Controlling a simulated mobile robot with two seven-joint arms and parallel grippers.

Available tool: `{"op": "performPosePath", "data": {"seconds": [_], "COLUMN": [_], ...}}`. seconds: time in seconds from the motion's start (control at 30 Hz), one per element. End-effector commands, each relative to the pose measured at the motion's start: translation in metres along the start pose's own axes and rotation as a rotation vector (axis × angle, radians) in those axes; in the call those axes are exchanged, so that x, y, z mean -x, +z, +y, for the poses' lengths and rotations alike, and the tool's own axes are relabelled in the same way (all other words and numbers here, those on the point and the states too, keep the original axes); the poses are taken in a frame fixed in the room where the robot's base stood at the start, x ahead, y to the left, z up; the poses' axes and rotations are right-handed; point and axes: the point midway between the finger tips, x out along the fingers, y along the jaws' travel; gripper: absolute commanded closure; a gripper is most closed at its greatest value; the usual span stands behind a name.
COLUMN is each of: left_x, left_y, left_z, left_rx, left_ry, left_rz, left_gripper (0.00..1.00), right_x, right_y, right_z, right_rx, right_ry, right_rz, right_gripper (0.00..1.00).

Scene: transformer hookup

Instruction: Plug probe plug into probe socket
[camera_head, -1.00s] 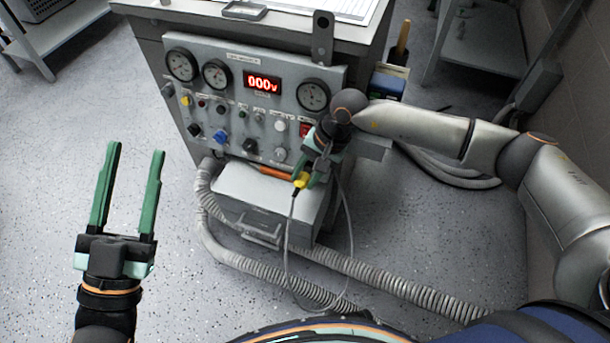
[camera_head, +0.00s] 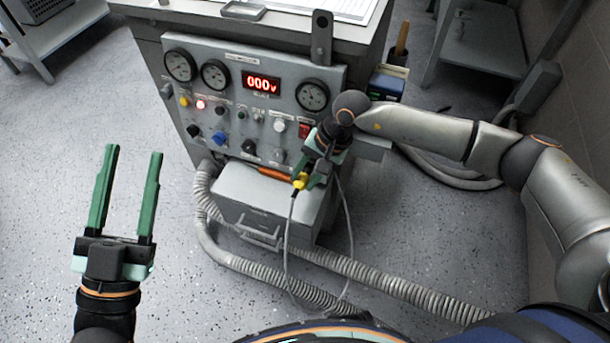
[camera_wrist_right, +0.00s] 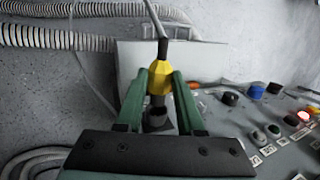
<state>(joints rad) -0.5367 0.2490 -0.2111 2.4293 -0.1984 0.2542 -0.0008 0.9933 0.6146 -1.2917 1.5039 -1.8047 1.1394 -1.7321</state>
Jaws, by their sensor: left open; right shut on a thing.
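My right gripper (camera_head: 309,180) is shut on the yellow probe plug (camera_head: 300,181), at the lower right of the control panel. In the right wrist view the yellow plug (camera_wrist_right: 160,77) sits between the green fingers, with its cable leaving from the top. A grey cylindrical part (camera_wrist_right: 157,112) lies in line below it. I cannot tell whether this is the plug's own end or the probe socket, nor whether the plug is seated. The socket is not clearly visible in the head view. My left gripper (camera_head: 133,151) is open and empty over the floor at left.
The control panel (camera_head: 235,75) has gauges, knobs, a red "000v" display (camera_head: 262,83) and a lit red lamp (camera_head: 200,104). A grey box (camera_head: 262,204) with an orange rod (camera_head: 275,173) stands below. A corrugated hose (camera_head: 385,290) crosses the floor.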

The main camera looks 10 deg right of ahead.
Motion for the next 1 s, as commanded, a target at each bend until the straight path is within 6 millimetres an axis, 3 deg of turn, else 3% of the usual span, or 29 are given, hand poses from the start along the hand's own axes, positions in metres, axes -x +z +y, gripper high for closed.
{"op": "performPosePath", "data": {"seconds": [1.0], "left_x": [0.008], "left_y": [0.014], "left_z": [0.005], "left_rx": [0.0], "left_ry": [0.001], "left_rz": [-0.001], "left_gripper": [0.5], "right_x": [-0.001], "right_y": [-0.016], "right_z": [0.0], "right_rx": [0.0], "right_ry": [0.0], "right_rz": [0.001], "right_gripper": [1.0]}}
